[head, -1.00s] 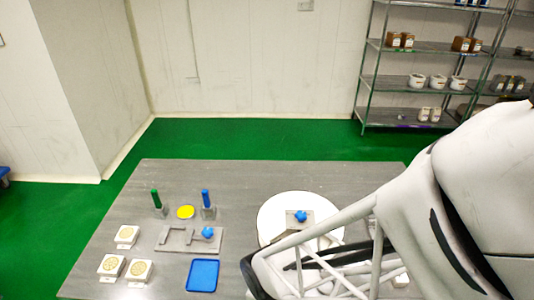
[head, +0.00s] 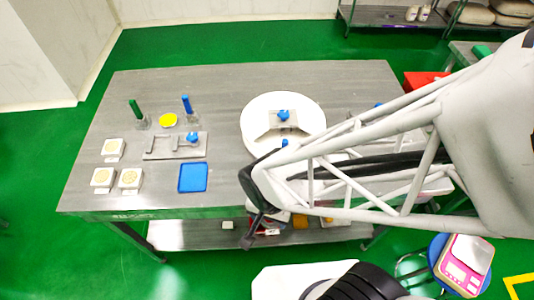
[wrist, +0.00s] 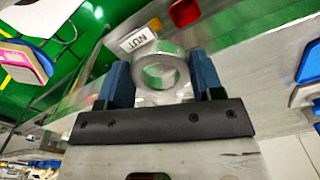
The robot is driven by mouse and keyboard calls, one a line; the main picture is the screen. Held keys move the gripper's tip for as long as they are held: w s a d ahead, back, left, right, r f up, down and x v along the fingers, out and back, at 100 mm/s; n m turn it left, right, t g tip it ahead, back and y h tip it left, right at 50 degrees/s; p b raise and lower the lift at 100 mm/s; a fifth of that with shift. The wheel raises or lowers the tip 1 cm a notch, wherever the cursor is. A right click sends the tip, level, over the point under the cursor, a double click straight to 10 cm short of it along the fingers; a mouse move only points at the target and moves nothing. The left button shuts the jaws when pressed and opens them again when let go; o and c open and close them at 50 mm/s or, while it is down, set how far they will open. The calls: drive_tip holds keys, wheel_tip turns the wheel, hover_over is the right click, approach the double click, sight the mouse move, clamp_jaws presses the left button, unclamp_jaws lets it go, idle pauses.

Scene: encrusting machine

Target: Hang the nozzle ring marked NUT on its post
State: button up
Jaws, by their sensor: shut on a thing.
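The nozzle ring (wrist: 147,76), a silvery metal ring, sits between the two blue fingers of my gripper (wrist: 162,82) in the wrist view. My gripper is shut on the ring. In the head view my gripper (head: 252,238) is a small dark shape past the table's front edge, and I cannot make out the ring there.
A round white plate (head: 255,110) is at centre. A lower shelf (head: 190,236) holds small items. A blue stool (head: 440,250) stands front right.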

idle(0.3)
wheel_tip(320, 180, up, 5)
hover_over(284, 142)
drive_tip(key=shift+r, duration=0.2)
drive_tip(key=shift+f, duration=0.15)
idle(0.5)
drive_tip(key=shift+f, duration=1.9)
drive_tip(key=shift+f, duration=2.05)
idle(1.6)
